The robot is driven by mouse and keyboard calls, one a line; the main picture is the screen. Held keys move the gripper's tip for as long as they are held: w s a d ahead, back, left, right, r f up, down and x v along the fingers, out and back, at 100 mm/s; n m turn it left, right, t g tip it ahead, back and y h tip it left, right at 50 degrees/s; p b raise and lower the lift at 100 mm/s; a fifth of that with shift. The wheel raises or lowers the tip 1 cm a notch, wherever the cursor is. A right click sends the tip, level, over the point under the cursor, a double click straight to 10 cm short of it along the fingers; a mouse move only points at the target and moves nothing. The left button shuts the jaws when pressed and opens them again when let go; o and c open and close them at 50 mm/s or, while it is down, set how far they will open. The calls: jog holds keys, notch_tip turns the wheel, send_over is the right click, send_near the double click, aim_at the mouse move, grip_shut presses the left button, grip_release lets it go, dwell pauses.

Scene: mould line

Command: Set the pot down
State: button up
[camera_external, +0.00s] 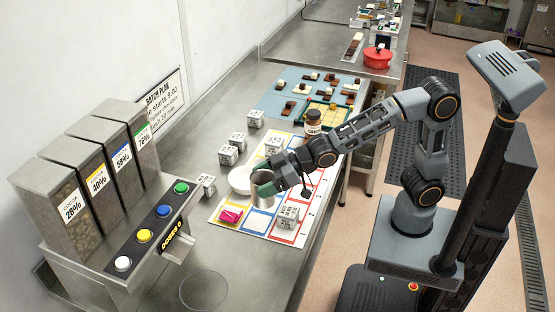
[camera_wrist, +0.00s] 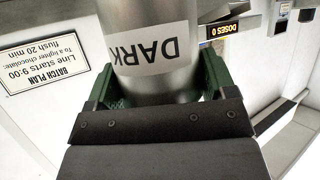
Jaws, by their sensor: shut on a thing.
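The metal pot (camera_external: 262,178) is in my gripper (camera_external: 268,187), above the near part of the coloured grid mat, beside a white round dish (camera_external: 240,180). In the wrist view the pot (camera_wrist: 150,25) fills the space between the green fingers of my gripper (camera_wrist: 160,85), which are shut on its sides. Its white label reads DARK and appears upside down there. The pot looks roughly upright. I cannot tell whether its base touches anything, and its lower part is hidden.
The doser (camera_external: 150,235) with several coloured buttons stands at the near left. White labelled cubes (camera_external: 228,155) stand left of the mat (camera_external: 258,222), with another cube (camera_external: 287,217) on it. A pink item (camera_external: 231,215), a brown jar (camera_external: 313,124) and a red pot (camera_external: 377,57) also show.

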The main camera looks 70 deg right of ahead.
jog(key=s+a+n+g+y, duration=0.1)
jog(key=s+a, duration=0.3)
jog(key=shift+n, duration=0.3)
jog(key=shift+w+a+f, duration=1.35)
jog(key=shift+w+f, duration=0.4)
jog(key=shift+f, duration=0.4)
jog(key=shift+w+a+f, duration=1.3)
jog(key=shift+w+f, duration=0.5)
jog(key=shift+f, duration=0.35)
jog(key=shift+w+a+f, duration=1.35)
jog(key=shift+w+f, duration=0.4)
jog(key=shift+f, duration=0.4)
jog(key=shift+b, duration=0.3)
jog(key=shift+f, duration=0.2)
jog(key=o, duration=1)
jog(key=shift+c, duration=0.2)
